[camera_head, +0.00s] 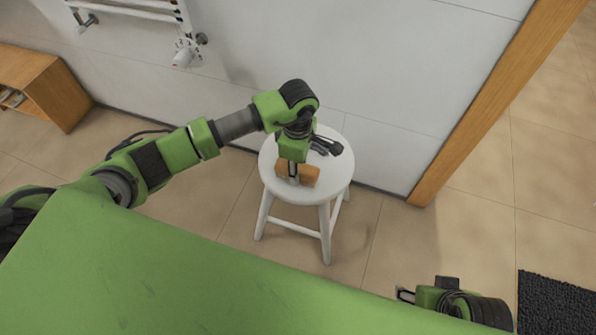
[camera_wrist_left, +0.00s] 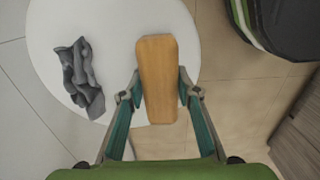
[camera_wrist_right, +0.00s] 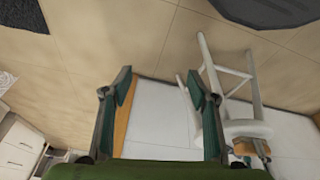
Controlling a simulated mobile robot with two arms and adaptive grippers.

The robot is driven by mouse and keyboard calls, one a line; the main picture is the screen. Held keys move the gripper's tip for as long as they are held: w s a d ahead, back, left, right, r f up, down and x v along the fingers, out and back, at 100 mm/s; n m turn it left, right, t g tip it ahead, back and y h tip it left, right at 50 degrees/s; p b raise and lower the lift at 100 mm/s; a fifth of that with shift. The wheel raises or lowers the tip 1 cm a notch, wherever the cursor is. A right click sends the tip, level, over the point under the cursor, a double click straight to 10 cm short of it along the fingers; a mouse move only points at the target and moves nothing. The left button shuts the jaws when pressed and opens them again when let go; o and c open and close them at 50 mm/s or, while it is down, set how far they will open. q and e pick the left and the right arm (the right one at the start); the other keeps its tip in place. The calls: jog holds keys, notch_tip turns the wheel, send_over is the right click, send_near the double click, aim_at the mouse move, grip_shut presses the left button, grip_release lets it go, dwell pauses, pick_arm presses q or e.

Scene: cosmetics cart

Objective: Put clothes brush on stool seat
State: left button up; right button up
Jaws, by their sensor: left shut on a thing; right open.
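The clothes brush, an orange-brown wooden block (camera_head: 311,174), is over the front part of the round white stool seat (camera_head: 335,178). My left gripper (camera_head: 293,175) comes down on it and is shut on it. In the left wrist view the brush (camera_wrist_left: 158,70) sits between the fingers, across the rim of the seat (camera_wrist_left: 115,25). I cannot tell whether it touches the seat; its bristles are hidden. My right gripper (camera_head: 403,294) is open and empty, low at the right, away from the stool. In the right wrist view the stool (camera_wrist_right: 240,129) shows beyond its fingers.
A crumpled dark grey cloth (camera_wrist_left: 80,78) lies on the seat beside the brush. A white wall (camera_head: 390,80) stands behind the stool, with a wooden door frame (camera_head: 490,105) to the right. A wooden cabinet (camera_head: 45,85) is at the left. Tiled floor around the stool is clear.

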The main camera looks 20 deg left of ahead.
pick_arm(q)
jog(key=shift+w+f, duration=0.1)
jog(key=shift+f, duration=0.45)
pick_arm(e)
jog(key=shift+s+r, duration=0.15)
jog(key=shift+r, duration=0.3)
pick_arm(q)
jog(key=shift+f, duration=0.1)
pick_arm(e)
jog(key=shift+f, duration=0.1)
pick_arm(q)
jog(key=o, duration=0.6)
jog(key=shift+f, duration=0.1)
jog(key=o, duration=0.4)
